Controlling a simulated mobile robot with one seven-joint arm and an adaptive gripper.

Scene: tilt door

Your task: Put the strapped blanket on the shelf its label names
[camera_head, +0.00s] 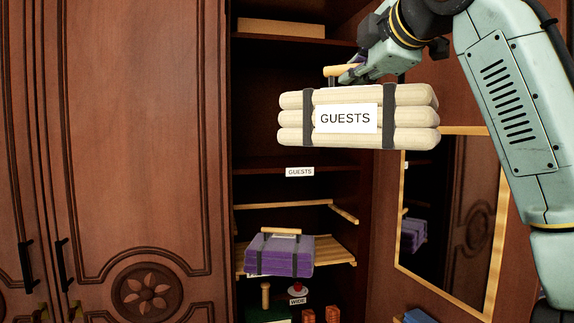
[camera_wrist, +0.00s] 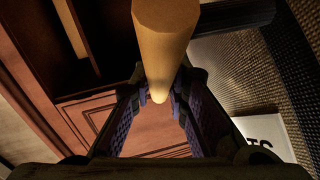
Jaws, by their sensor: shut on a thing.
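The strapped blanket (camera_head: 410,118) is a cream, folded stack with two dark straps and a white label reading GUESTS (camera_head: 346,118). My gripper (camera_head: 345,74) is shut on the wooden handle (camera_head: 343,70) on top of the blanket and holds it in the air, roughly level, in front of the open cabinet. In the wrist view the handle (camera_wrist: 165,45) lies between the two fingers, and part of the label (camera_wrist: 268,137) shows. A shelf (camera_head: 290,165) in the cabinet bears a small GUESTS tag (camera_head: 299,172) at its edge. The blanket hides the space above that shelf.
A purple strapped blanket (camera_head: 282,256) lies on a slatted shelf (camera_head: 340,252) below. Small items and a WIDE tag (camera_head: 295,301) are at the bottom. A closed carved door (camera_head: 140,130) is left; a gold-framed mirror (camera_head: 450,220) is right. A box (camera_head: 280,28) sits on the top shelf.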

